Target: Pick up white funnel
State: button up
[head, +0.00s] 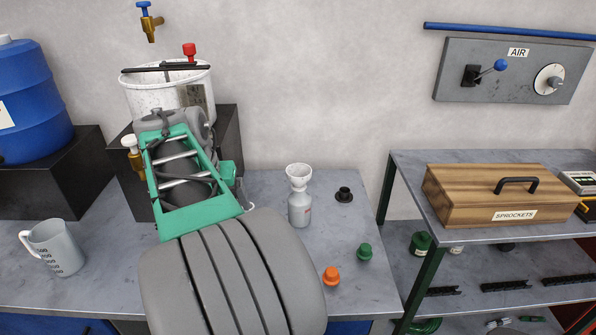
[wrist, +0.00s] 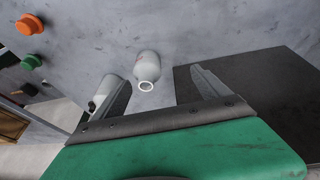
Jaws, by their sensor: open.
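The white funnel (head: 299,173) sits upright on a white bottle (head: 300,208) on the workbench, right of my arm in the head view. My gripper (wrist: 161,78) is open and empty in the wrist view, its fingers well apart. A white bottle (wrist: 147,66) with a round mouth shows between the fingers, apart from them. A pale object (wrist: 104,88) is partly hidden behind the left finger; I cannot tell if it is the funnel's bottle. My arm hides the fingertips in the head view.
A black cap (head: 344,195), a green cap (head: 364,252) and an orange cap (head: 331,276) lie right of the bottle. A grey jug (head: 57,248) stands left. A dark block (head: 228,140) carries a white bucket (head: 145,92) behind my arm. A shelf (head: 415,155) is right.

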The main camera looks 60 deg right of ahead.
aim_at(301, 174)
jog(key=s+d+r+m, duration=0.1)
jog(key=s+d+m, duration=0.1)
jog(key=d, duration=0.3)
jog(key=s+d+r+m+g, duration=0.1)
jog(key=s+d+r+m, duration=0.1)
jog(key=s+d, duration=0.2)
jog(key=s+d+r+m, duration=0.2)
jog(key=s+d+m, duration=0.1)
jog(key=s+d, duration=0.1)
jog(key=shift+s+d+r+g+p, duration=0.1)
jog(key=shift+d+g+p, duration=0.3)
jog(key=shift+d, duration=0.45)
jog(key=shift+m, duration=0.3)
jog(key=d+f, duration=0.1)
jog(key=f, duration=0.1)
jog(key=s+d+f, duration=0.1)
jog(key=f, duration=0.1)
jog(key=d+f+b, duration=0.1)
jog(key=f, duration=0.1)
jog(key=shift+s+d, duration=0.25)
jog(key=shift+d, duration=0.1)
jog(key=shift+d+f, duration=0.15)
jog(key=shift+f, duration=0.15)
jog(key=shift+c, duration=0.4)
jog(key=c, duration=1.3)
